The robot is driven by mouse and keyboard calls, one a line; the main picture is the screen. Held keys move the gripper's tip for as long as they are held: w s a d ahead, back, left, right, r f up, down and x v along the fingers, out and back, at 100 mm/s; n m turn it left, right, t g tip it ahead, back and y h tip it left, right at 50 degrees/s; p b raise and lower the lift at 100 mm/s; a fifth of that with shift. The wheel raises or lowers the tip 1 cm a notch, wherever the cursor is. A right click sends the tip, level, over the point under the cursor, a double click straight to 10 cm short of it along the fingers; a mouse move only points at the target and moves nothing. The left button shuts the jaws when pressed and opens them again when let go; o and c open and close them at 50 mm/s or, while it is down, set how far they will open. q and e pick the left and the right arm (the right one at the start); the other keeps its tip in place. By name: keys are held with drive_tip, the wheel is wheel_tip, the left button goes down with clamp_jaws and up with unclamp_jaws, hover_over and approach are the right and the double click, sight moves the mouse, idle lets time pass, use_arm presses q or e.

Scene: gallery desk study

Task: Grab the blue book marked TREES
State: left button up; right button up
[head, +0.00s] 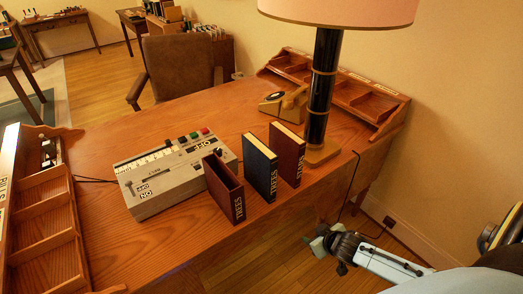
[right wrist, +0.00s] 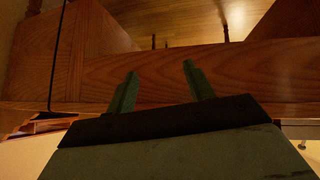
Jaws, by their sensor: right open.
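The blue book marked TREES (head: 260,167) stands upright on the desk, between a dark red book (head: 223,188) on its left and another dark red book (head: 287,153) on its right. Small gaps show between the books. My right gripper (head: 315,241) is off the desk's front edge, to the lower right of the blue book and apart from it. In the right wrist view its two fingers (right wrist: 161,80) are spread with nothing between them, and no book shows there. My left gripper is not in view.
A grey device with buttons (head: 165,172) stands left of the books. A lamp with a dark column (head: 322,85) stands close behind the right red book. Wooden organisers (head: 45,215) line the desk's ends. Bare desk (head: 150,235) lies front left.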

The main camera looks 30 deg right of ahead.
drive_tip(key=w+a+r+t+y+p, duration=0.1)
drive_tip(key=w+r+p, duration=0.15)
drive_tip(key=r, duration=0.65)
drive_tip(key=w+a+r+t+p, duration=0.15)
drive_tip(key=w+r, duration=0.25)
drive_tip(key=r, duration=0.5)
drive_tip(key=t+y+p, duration=0.1)
drive_tip(key=t+p, duration=0.1)
approach(269, 153)
drive_tip(key=x, duration=0.7)
drive_tip(key=shift+f, duration=0.1)
drive_tip(key=shift+x, duration=2.95)
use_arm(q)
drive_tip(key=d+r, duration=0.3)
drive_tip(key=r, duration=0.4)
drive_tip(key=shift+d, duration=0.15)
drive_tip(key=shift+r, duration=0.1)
use_arm(e)
clamp_jaws()
